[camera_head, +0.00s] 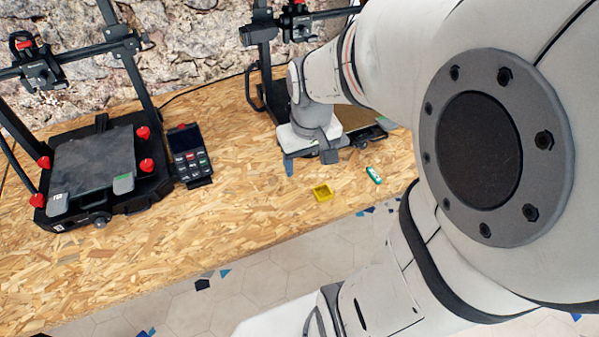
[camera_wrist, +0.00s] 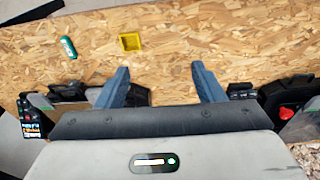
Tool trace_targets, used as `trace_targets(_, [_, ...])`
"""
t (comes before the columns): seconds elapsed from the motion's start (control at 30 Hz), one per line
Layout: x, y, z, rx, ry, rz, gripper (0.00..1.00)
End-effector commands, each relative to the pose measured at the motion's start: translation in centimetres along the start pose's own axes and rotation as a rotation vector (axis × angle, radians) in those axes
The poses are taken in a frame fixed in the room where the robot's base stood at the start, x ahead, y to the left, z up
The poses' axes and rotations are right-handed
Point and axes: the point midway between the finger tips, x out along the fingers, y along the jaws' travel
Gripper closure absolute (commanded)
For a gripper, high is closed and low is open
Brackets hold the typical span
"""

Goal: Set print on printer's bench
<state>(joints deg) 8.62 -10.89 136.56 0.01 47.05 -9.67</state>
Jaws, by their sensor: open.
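A small yellow square print (camera_head: 321,192), hollow-looking, lies on the wooden bench (camera_head: 240,215) near its front edge. It also shows in the wrist view (camera_wrist: 131,42), beyond my fingertips and left of the middle between them. My gripper (camera_head: 308,165) is open and empty, over the bench just behind the yellow print and apart from it. Its two blue fingers show spread in the wrist view (camera_wrist: 161,68). One printer (camera_head: 95,165) stands at the left; a second printer (camera_head: 362,132) stands behind my gripper, partly hidden by my arm.
A small teal-and-white object (camera_head: 374,175) lies right of the yellow print. A dark control unit with a keypad (camera_head: 189,155) stands beside the left printer. Bare bench lies between this unit and my gripper. A stone wall (camera_head: 195,45) is behind; the tiled floor (camera_head: 255,280) is in front.

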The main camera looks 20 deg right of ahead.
Motion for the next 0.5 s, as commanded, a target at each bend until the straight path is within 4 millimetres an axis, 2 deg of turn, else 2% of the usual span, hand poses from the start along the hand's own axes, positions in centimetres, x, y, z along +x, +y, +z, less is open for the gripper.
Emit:
trace_targets(0.03, [-1.3,-1.2,1.1,-0.004,0.027,-0.001,0.38])
trace_targets(0.1, [-2.4,-2.3,2.6,0.001,0.051,-0.004,0.38])
trace_targets(0.23, [-3.7,-3.7,4.6,0.009,0.082,-0.011,0.38])
trace_targets(0.33, [-4.1,-4.5,5.5,0.013,0.094,-0.014,0.38])
trace_targets(0.5, [-4.2,-4.7,5.9,0.017,0.097,-0.016,0.38])
